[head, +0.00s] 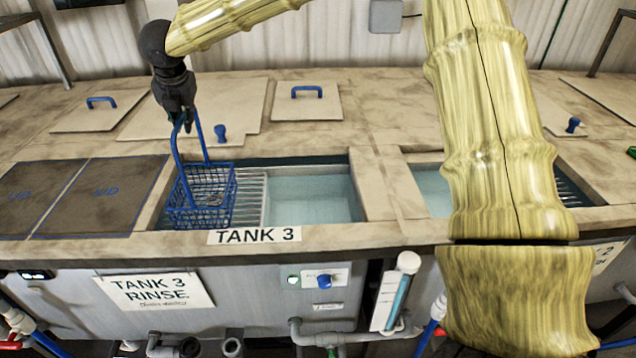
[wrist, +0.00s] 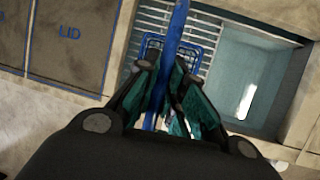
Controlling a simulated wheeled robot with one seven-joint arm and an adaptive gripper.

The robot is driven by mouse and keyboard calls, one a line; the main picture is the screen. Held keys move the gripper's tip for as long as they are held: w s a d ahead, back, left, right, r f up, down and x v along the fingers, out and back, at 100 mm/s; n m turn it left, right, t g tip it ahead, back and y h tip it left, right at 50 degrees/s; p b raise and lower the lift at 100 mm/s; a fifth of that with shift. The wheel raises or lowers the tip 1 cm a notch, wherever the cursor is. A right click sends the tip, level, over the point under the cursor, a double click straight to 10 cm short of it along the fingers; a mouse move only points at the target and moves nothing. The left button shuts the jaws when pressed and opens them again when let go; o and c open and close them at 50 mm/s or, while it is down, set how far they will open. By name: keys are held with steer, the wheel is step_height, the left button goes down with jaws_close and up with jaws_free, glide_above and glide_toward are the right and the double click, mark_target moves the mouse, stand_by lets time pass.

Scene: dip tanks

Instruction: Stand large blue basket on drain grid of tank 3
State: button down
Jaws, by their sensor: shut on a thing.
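The large blue basket (head: 203,208) hangs upright at the left end of tank 3 (head: 312,196), over the drain grid (head: 250,200). My gripper (head: 182,118) is shut on the basket's tall blue handle, above the basket. In the wrist view my gripper (wrist: 166,95) has the handle (wrist: 176,40) between its fingers, and the basket rim (wrist: 203,55) shows behind them over the grid slats (wrist: 160,22). Small greyish things lie in the basket. I cannot tell whether the basket's bottom touches the grid.
Dark lid panels (head: 98,196) lie left of the basket. Water fills tank 3 to the right of the grid. Another tank (head: 432,192) is further right, partly behind my arm. Loose lids with blue handles (head: 306,100) lie on the deck behind. A "TANK 3" label (head: 254,236) marks the front edge.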

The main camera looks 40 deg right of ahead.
steer(key=shift+f+b, duration=1)
steer(key=shift+f, duration=0.9)
steer(key=shift+f+b, duration=0.35)
steer(key=shift+f, duration=0.25)
steer(key=c, duration=1.4)
jaws_free()
steer(key=shift+c, duration=0.2)
steer(key=v, duration=1.2)
